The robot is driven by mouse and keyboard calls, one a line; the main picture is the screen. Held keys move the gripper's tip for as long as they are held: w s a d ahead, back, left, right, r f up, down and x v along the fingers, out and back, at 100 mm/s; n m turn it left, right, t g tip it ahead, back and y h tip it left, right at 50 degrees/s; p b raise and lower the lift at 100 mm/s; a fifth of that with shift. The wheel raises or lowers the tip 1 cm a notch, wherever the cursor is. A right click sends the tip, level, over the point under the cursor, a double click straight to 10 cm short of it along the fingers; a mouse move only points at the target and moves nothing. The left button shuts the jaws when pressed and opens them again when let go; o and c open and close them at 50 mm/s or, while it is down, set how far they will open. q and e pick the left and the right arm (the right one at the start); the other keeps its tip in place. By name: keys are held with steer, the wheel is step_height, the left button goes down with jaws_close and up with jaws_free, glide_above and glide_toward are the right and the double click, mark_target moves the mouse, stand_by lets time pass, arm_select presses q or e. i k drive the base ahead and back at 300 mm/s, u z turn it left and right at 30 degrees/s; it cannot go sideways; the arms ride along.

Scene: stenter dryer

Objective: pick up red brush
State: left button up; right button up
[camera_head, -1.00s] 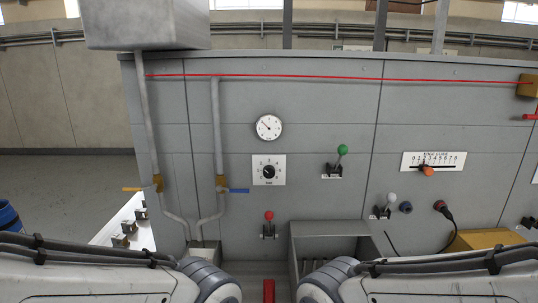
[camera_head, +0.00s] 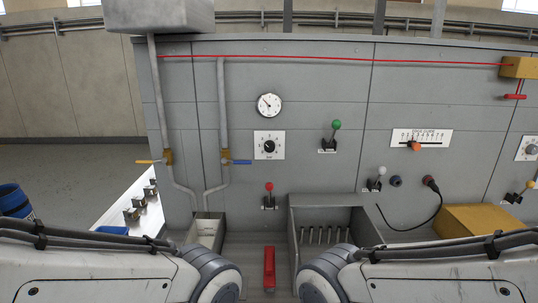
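A red object (camera_head: 269,268), which looks like the red brush, stands at the bottom middle, in front of the grey machine panel and between my two arms. My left arm comes in from the left and my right arm from the right along the bottom edge. Both grippers are out of view below the frame. Nothing visible touches the red object.
A grey open bin (camera_head: 330,240) with several pegs is right of the red object. A small light box (camera_head: 207,230) is to its left. A red-knobbed lever (camera_head: 269,195) sits above it. A yellow box (camera_head: 485,222) stands at the right.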

mark_target(270, 264)
steer(key=u, duration=2)
steer(key=i, duration=1.65)
steer(key=z, duration=3.15)
steer(key=i, duration=0.5)
steer(key=u, duration=0.05)
